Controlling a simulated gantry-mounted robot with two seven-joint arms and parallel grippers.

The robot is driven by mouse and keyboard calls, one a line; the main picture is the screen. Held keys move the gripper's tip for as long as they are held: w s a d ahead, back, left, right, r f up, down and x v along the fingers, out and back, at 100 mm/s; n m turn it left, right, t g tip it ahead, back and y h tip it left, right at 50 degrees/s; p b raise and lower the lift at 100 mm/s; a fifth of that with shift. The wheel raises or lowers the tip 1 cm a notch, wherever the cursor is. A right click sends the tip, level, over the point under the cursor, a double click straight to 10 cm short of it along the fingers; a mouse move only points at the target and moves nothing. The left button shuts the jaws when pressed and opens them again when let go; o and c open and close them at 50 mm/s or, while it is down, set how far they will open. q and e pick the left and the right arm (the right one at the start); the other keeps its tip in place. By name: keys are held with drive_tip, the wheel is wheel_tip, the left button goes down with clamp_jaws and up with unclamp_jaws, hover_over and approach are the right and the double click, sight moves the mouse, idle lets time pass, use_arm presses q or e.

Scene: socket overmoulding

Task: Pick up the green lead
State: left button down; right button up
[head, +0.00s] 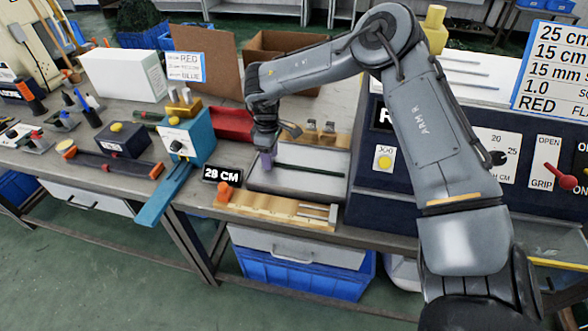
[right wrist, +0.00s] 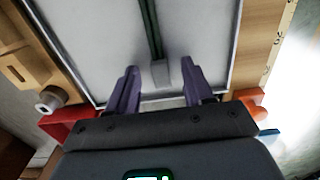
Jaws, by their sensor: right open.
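The green lead (head: 312,171) is a thin dark green strand lying across the pale grey tray (head: 276,186) in the head view. In the right wrist view the lead (right wrist: 149,28) runs down from the top edge to a small grey block (right wrist: 161,73) near the fingers. My right gripper (head: 267,160) has purple fingers and is over the left end of the tray. In the right wrist view the right gripper (right wrist: 160,76) is open, with one finger on each side of the grey block. Contact cannot be told. My left gripper is not in view.
A wooden board (head: 262,208) with an orange knob lies in front of the tray, beside a "28 CM" display (head: 222,174). A teal machine (head: 187,136) and a red bin (head: 232,123) stand left. A control panel (head: 386,181) stands right.

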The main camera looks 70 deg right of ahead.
drive_tip(key=shift+f, duration=0.15)
clamp_jaws()
idle(0.4)
